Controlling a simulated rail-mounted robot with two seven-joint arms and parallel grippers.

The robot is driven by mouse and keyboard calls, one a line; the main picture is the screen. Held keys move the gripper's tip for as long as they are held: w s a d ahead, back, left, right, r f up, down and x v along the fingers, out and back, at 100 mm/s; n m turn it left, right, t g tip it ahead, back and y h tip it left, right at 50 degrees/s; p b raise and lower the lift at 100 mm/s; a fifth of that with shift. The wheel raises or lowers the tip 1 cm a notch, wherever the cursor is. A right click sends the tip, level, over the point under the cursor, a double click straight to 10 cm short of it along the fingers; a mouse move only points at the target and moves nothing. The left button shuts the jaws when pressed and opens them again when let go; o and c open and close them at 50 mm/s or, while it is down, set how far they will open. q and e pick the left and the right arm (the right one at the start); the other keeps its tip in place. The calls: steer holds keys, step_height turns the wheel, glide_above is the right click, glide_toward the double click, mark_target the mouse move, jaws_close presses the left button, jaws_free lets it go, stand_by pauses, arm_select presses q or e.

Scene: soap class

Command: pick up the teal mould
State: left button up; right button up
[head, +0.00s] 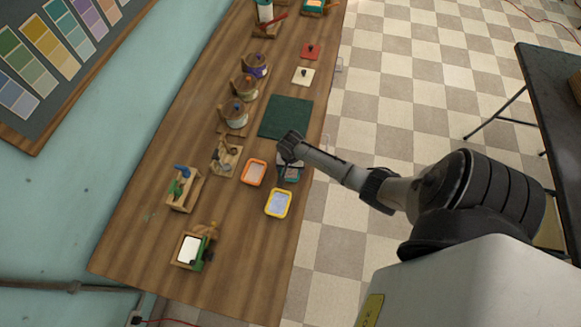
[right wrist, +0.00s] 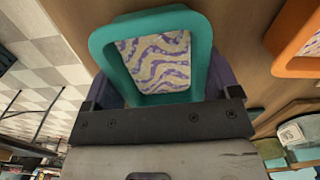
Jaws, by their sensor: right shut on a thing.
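The teal mould (right wrist: 203,62) fills the middle of the right wrist view, with a cream and purple swirled filling. In the head view it shows in part (head: 291,180) beside the orange mould, partly hidden by my right gripper (head: 288,148). In the right wrist view my right gripper (right wrist: 162,100) is shut on the teal mould, with a finger at each side. Dark purple surfaces show along the mould's sides; I cannot tell what they belong to. I cannot tell whether the mould touches the table. My left gripper is out of view.
An orange mould (head: 253,173) and a yellow mould (head: 278,204) lie close by on the wooden table (head: 150,240). A dark green mat (head: 286,118) lies behind. Several pots and wooden stands line the left side.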

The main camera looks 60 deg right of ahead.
steer(key=shift+r, duration=0.15)
steer(key=shift+r, duration=1)
steer(key=shift+r+p, duration=0.4)
steer(key=shift+r, duration=0.45)
steer(key=s+d+r+p, duration=0.1)
steer(key=s+d+r, duration=0.1)
steer(key=s+r, duration=0.4)
steer(key=s, duration=0.5)
steer(key=shift+d+r, duration=0.4)
steer(key=shift+s, duration=0.1)
steer(key=shift+r, duration=0.1)
